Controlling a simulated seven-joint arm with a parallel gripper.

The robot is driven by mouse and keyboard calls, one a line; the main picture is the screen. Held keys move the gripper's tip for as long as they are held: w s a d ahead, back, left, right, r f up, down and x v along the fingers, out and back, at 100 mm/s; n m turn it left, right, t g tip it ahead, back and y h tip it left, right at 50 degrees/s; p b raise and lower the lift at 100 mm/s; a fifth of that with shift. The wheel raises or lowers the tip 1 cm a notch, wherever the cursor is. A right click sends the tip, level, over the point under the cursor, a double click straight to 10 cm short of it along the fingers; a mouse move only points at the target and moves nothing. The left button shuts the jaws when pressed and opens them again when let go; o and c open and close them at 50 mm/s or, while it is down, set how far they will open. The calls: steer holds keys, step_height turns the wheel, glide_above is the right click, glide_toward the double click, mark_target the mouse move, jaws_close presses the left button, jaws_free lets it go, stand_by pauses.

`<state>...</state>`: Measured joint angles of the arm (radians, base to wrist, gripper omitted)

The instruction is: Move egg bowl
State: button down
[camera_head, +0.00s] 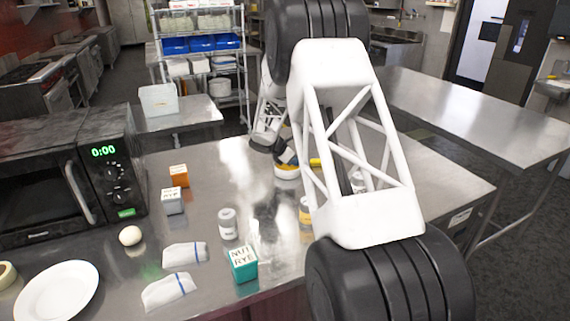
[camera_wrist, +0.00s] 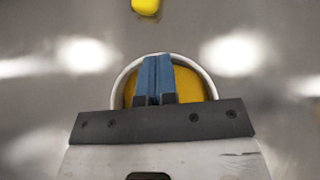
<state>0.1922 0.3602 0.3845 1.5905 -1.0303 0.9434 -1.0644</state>
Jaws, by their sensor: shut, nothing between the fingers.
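A round bowl with a pale rim and yellow-orange inside (camera_wrist: 128,92) lies beneath my gripper (camera_wrist: 159,62) in the wrist view. The two blue fingers are together, with nothing held between them, and cross the bowl's far rim in the picture. I cannot tell whether the fingertips touch the bowl. My wrist hides the bowl's near part. In the head view, the bowl (camera_head: 287,173) shows on the steel table, just below my gripper (camera_head: 285,155) and partly covered by it.
A yellow object (camera_wrist: 146,6) lies beyond the bowl. A microwave (camera_head: 70,180) fills the left. Bare steel surrounds the bowl.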

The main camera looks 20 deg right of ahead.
mark_target(295, 168)
steer(key=shift+d+f, duration=0.1)
steer(key=shift+d, duration=0.1)
steer(key=shift+a, duration=0.1)
steer(key=shift+a, duration=0.4)
steer(key=a, duration=0.3)
steer(key=v, duration=1)
steer(key=shift+s, duration=0.1)
